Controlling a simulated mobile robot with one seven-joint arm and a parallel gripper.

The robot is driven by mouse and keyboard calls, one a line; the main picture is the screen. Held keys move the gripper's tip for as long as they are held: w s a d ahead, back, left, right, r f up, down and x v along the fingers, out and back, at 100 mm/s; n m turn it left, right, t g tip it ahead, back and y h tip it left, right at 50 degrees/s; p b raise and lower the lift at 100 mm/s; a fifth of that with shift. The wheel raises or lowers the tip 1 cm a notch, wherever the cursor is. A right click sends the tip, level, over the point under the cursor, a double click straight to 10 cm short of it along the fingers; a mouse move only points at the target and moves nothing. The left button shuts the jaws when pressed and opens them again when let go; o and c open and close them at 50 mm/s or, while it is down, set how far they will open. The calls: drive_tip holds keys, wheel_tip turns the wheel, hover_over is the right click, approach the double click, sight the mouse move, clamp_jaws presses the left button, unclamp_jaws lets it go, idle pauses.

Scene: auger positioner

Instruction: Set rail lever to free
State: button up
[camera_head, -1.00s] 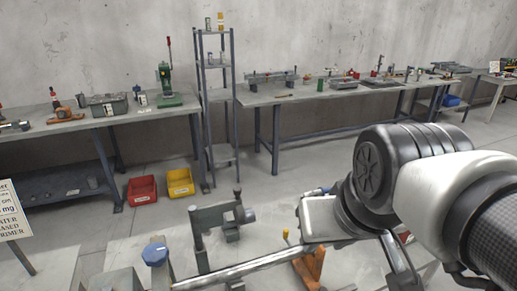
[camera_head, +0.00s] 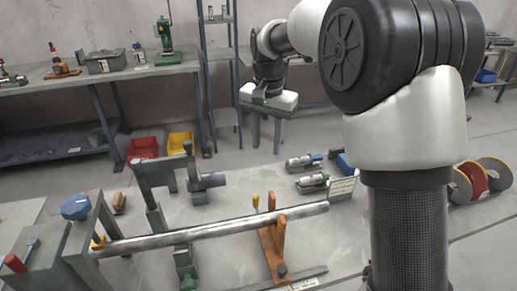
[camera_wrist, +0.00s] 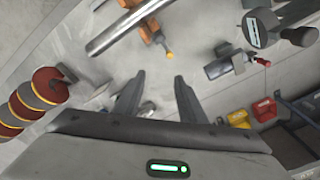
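A long metal rod (camera_head: 210,232) runs across the fixture and passes an orange stand (camera_head: 272,245) with a yellow-tipped lever (camera_head: 256,203). The rod (camera_wrist: 122,28), stand (camera_wrist: 150,27) and yellow tip (camera_wrist: 169,55) also show in the wrist view. A red-handled lever (camera_head: 14,263) is at the lower left, near a blue knob (camera_head: 76,207). I cannot tell which lever is the rail lever. My gripper (camera_head: 266,138) is above and behind the rod's right part, apart from it. In the wrist view its fingers (camera_wrist: 159,80) are spread and empty.
A grey clamp frame (camera_head: 165,180) stands behind the rod. Small motor-like units (camera_head: 308,170) and striped reels (camera_head: 484,180) lie to the right. Red (camera_head: 143,149) and yellow (camera_head: 180,143) bins sit on the floor. Workbenches line the wall (camera_head: 120,75).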

drive_tip(key=m+b, duration=0.1)
hover_over(256, 196)
wheel_tip(256, 196, down, 8)
drive_tip(key=shift+g, duration=0.4)
wheel_tip(256, 196, down, 17)
drive_tip(key=shift+s+f+b, duration=0.1)
drive_tip(key=shift+f+b, duration=0.1)
drive_tip(key=shift+b, duration=1)
clamp_jaws()
